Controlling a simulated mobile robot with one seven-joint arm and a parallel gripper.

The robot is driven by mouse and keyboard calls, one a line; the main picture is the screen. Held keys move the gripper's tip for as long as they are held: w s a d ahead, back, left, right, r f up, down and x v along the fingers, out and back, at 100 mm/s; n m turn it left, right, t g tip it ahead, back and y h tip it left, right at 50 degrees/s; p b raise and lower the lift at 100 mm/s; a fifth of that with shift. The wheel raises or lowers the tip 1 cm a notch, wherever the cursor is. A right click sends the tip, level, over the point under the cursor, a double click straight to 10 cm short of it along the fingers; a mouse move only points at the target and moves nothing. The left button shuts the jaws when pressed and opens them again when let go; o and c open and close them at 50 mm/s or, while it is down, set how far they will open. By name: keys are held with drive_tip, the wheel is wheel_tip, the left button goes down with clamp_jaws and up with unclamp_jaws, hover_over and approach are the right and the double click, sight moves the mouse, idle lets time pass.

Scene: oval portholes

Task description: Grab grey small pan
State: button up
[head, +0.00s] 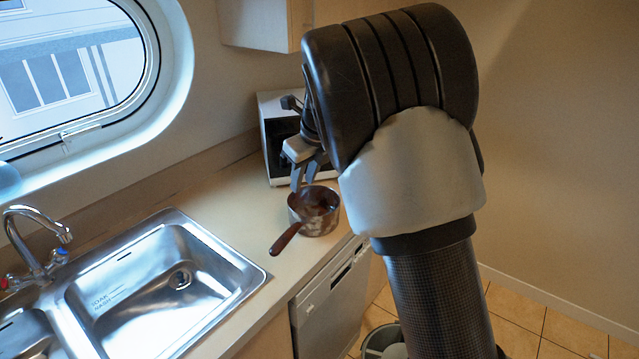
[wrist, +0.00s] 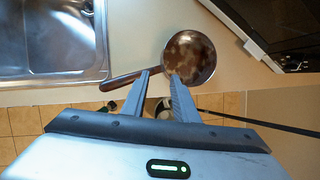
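The small pan (head: 318,217) stands upright on the counter. It is grey-brown and stained, with a dark reddish-brown handle (head: 286,238) pointing toward the front left. In the wrist view the pan (wrist: 190,60) lies just beyond my fingertips, with its handle (wrist: 122,80) running left. My gripper (head: 304,181) is over the pan's far-left rim in the head view. In the wrist view my gripper (wrist: 159,75) has its two fingers apart, with nothing held between them. The fingertips overlap the handle's root and the near rim; I cannot tell whether they touch.
A steel sink (head: 165,285) with a tap (head: 38,240) is to the left. A microwave-like appliance (head: 272,140) stands behind the pan. A dishwasher (head: 330,300) is below the counter, with a bin (head: 380,340) on the floor. Counter between sink and pan is clear.

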drive_tip(key=w+a+f+m, duration=0.1)
drive_tip(key=w+m, duration=0.1)
approach(292, 213)
drive_tip(key=x, duration=0.5)
drive_tip(key=shift+w+r+p, duration=0.1)
drive_tip(key=shift+w+p, duration=0.05)
drive_tip(key=shift+p, duration=0.15)
drive_tip(key=shift+p+x, duration=0.3)
drive_tip(key=shift+x, duration=2.6)
drive_tip(key=shift+d, duration=0.1)
clamp_jaws()
drive_tip(key=shift+r, duration=0.1)
